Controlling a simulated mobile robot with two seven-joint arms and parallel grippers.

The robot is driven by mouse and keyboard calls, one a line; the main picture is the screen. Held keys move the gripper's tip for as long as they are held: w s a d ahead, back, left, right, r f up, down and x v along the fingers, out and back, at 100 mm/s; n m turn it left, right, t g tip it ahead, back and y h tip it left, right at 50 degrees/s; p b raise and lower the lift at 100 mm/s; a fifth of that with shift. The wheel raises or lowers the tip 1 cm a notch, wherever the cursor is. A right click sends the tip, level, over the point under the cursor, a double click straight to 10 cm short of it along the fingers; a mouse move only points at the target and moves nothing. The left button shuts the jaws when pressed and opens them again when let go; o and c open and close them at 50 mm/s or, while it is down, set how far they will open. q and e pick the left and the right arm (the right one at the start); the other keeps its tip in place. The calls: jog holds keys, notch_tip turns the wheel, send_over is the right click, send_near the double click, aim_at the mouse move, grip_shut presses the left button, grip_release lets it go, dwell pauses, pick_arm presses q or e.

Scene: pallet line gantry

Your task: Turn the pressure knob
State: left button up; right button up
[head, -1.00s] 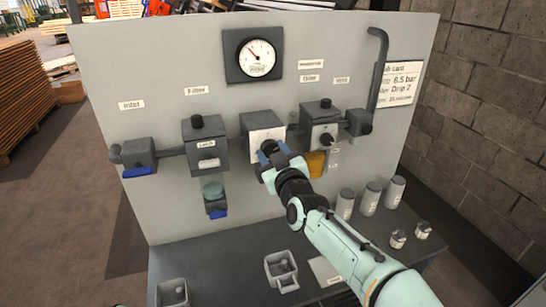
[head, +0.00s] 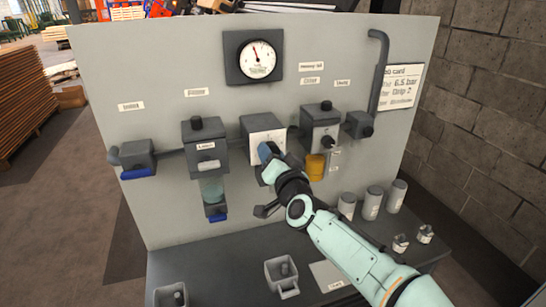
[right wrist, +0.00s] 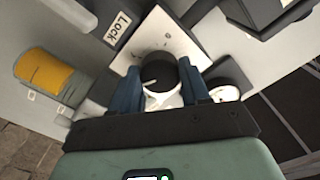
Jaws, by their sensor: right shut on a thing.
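The pressure knob (right wrist: 158,70) is a black round knob with a pale mark, on the white plate (head: 264,141) of the middle grey box on the panel. My right gripper (right wrist: 165,88) has its two blue fingers on either side of the knob and is shut on it. In the head view my right gripper (head: 268,155) covers the knob. The round pressure gauge (head: 257,58) above has its red needle pointing up and slightly left. My left gripper is not in view.
A filter unit (head: 205,145) stands left of the middle box, and a lubricator with an amber bowl (head: 315,167) stands close on its right. A job card (head: 401,86) hangs at right. Several grey bottles and small trays stand on the bench (head: 240,255) below.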

jog(key=shift+m, duration=2.3)
jog(key=o, duration=1.1)
jog(key=shift+c, duration=0.2)
jog(key=b+v, duration=0.2)
jog(key=v, duration=1.1)
jog(key=shift+s, duration=0.2)
